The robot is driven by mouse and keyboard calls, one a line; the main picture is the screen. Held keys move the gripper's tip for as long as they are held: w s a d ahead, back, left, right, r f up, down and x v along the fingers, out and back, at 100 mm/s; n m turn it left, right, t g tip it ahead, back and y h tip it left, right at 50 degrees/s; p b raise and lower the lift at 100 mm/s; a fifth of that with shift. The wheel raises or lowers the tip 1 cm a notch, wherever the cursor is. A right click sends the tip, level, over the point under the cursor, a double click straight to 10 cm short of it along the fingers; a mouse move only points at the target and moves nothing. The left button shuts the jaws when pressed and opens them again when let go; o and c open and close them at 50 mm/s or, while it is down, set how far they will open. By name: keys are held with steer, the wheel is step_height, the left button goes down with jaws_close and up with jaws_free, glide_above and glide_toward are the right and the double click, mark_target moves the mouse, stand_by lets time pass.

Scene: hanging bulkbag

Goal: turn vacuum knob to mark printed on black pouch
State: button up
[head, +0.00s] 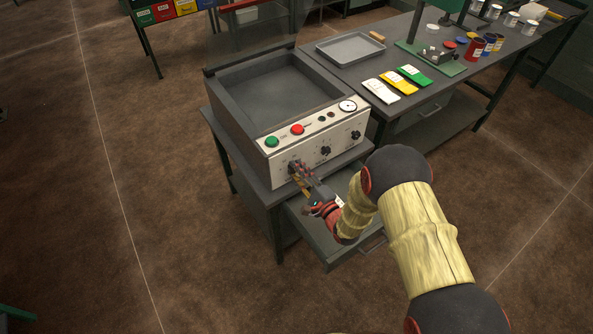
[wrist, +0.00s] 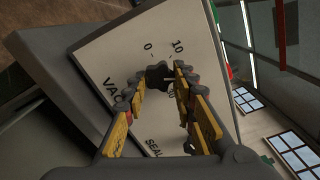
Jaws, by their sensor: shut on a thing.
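The vacuum sealer (head: 262,110) stands on a bench, its white front panel (head: 318,150) facing me. My gripper (head: 297,170) is at the panel's leftmost knob, beside the letters "VAC" in the wrist view. There the dark vacuum knob (wrist: 158,71) sits between the fingertips of my gripper (wrist: 160,82), which is shut on it. The fingers cover part of the knob and dial, so its pointer is unclear. "0" and "10" show above it. White (head: 388,89), yellow (head: 397,79) and green (head: 414,75) pouches lie on the right bench; I see no black pouch.
The panel also has a middle knob (head: 326,150), a right knob (head: 355,135), a green button (head: 272,141), a red button (head: 297,129) and a gauge (head: 347,106). An open drawer (head: 325,245) sits below my gripper. A grey tray (head: 350,48) lies behind.

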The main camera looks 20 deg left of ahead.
steer(key=shift+m, duration=0.6)
steer(key=shift+f, duration=0.1)
steer(key=o, duration=1.2)
steer(key=shift+c, duration=0.2)
steer(key=shift+o, duration=0.2)
steer(key=shift+d, duration=0.15)
steer(key=v, duration=1.1)
steer(key=shift+s+d, duration=0.25)
steer(key=shift+s, duration=0.05)
steer(key=shift+w, duration=0.1)
